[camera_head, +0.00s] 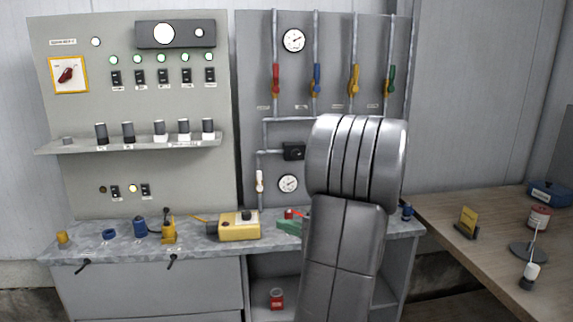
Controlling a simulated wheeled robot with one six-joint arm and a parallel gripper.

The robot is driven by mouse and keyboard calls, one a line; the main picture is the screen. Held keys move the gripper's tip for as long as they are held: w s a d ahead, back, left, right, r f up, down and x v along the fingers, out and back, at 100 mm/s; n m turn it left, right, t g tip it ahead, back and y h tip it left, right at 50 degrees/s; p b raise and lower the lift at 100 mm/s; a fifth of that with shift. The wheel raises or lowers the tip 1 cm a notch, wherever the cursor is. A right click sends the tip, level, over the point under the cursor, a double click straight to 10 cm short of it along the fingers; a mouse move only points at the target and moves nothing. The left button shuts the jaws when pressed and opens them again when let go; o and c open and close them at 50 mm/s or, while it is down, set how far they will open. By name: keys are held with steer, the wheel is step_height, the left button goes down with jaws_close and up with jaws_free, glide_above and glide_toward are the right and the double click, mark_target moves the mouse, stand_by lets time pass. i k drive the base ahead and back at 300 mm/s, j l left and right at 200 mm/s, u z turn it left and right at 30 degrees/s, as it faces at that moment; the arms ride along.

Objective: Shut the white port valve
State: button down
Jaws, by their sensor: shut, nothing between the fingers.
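The white port valve (260,181) is on a thin vertical pipe low on the right-hand grey panel, left of the lower round gauge (288,183). Its white handle stands upright, in line with the pipe. My large grey arm links rise in front of the right part of the panel and the bench. My gripper does not show. Nothing is seen touching the white valve, and it is in clear view left of my arm.
Red (276,80), blue (317,80), yellow (354,80) and green (390,80) valves line the upper pipes. A black box (293,151) sits near the white valve. The bench (195,238) below holds a yellow device (239,226) and tools. A wooden table (480,245) stands right.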

mark_target(259, 188)
steer(key=i+j+z, duration=0.15)
steer(key=i, duration=0.75)
steer(key=i+l, duration=0.05)
